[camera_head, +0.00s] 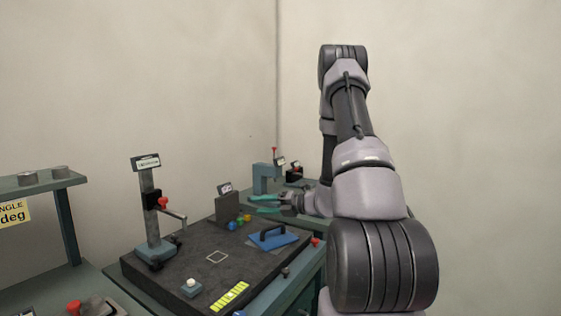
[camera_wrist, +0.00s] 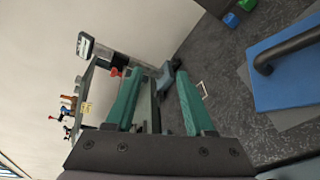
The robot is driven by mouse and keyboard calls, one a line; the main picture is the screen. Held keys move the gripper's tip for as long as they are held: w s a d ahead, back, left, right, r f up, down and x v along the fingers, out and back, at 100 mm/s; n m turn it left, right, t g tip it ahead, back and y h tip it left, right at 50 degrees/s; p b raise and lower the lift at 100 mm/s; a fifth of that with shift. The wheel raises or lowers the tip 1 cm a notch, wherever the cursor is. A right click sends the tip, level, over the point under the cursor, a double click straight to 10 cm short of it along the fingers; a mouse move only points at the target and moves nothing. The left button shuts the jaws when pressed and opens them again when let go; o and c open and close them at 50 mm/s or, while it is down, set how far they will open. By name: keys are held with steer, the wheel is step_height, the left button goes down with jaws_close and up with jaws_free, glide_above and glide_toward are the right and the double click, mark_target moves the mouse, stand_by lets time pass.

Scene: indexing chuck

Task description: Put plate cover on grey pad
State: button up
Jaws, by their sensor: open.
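The plate cover, a blue plate (camera_head: 278,240) with a dark bar handle, lies flat on the dark stone slab, near its right edge. It also shows at the right of the wrist view (camera_wrist: 277,88), partly cut off by the frame. A flat grey pad (camera_wrist: 284,121) shows along the blue plate's edge in the wrist view; most of it is hidden under or behind the plate. My gripper (camera_head: 264,203) is open and empty, with teal fingers (camera_wrist: 157,88) apart. It is beyond the plate in the head view, not touching it.
The slab (camera_head: 190,255) bears a stand with a red knob (camera_head: 152,210), a grey block (camera_head: 227,207), small coloured cubes (camera_head: 240,221), a white-outlined square (camera_head: 217,257), a white button (camera_head: 191,284) and a yellow strip (camera_head: 230,297). The slab's middle is mostly clear.

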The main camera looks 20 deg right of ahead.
steer(key=s+a+r+n+g, duration=0.8)
steer(key=s+a+r+n, duration=0.3)
steer(key=s+r+n, duration=0.55)
steer(key=s+d+r+n+t+h, duration=0.2)
steer(key=s+r+n+h, duration=0.2)
steer(key=n, duration=0.6)
steer(key=s+d+r+n+t+h, duration=0.2)
steer(key=s+d+r+n+h, duration=0.1)
steer(key=s+n, duration=0.5)
steer(key=shift+d+r+n+h, duration=0.15)
steer(key=shift+r+n+h, duration=0.7)
steer(key=shift+h, duration=0.25)
